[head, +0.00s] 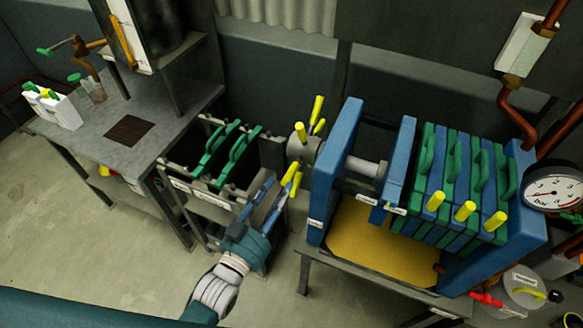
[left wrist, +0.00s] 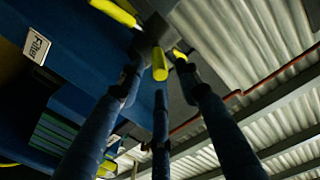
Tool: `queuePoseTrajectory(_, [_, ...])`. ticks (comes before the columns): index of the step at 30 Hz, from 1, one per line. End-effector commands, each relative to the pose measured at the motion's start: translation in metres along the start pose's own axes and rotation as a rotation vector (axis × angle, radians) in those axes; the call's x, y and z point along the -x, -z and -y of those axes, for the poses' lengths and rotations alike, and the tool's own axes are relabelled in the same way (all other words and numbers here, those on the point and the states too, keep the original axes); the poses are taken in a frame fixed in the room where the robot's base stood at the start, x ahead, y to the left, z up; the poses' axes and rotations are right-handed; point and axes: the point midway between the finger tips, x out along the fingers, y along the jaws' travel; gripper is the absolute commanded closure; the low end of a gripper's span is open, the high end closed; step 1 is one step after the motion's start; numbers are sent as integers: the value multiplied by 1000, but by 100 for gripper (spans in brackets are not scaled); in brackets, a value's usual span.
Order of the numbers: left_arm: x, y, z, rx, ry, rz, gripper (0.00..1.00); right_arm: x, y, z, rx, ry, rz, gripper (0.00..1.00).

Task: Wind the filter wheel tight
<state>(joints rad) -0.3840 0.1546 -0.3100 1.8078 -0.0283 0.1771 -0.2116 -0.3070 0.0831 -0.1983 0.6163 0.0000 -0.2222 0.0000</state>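The filter wheel (head: 303,150) is a grey hub with yellow grips on the left end of the blue filter press (head: 334,165). The press bears a label reading "Filter", which also shows on a blue surface in the left wrist view (left wrist: 37,46). My left gripper (head: 284,187) reaches up from below, its long blue fingers spread, just below and left of the hub. Yellow pieces show at its finger ends; I cannot tell whether they are fingertips or wheel grips, nor whether it touches the wheel. In the left wrist view its fingers (left wrist: 158,75) stand apart. My right gripper is out of view.
Green and blue plates (head: 460,175) fill the press's right side, above a yellow tray (head: 375,245). A rack (head: 215,205) with green-handled parts stands left of my gripper. A grey bench (head: 100,140) is farther left. A pressure gauge (head: 552,188) is at right.

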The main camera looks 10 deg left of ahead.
Motion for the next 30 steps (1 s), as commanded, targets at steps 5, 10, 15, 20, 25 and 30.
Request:
queuePoseTrajectory(5, [-37,3,1,1,1,-1,65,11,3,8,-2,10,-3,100])
queuePoseTrajectory(10, [-61,1,0,1,0,0,65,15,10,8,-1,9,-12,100])
queuePoseTrajectory(15, [-71,0,0,1,0,1,65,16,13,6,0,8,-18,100])
queuePoseTrajectory(20, [-72,-1,0,1,0,2,65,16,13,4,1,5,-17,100])
queuePoseTrajectory(25, [-72,-1,0,1,0,2,75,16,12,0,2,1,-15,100])
queuePoseTrajectory(30, [-72,0,0,1,1,1,100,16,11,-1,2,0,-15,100])
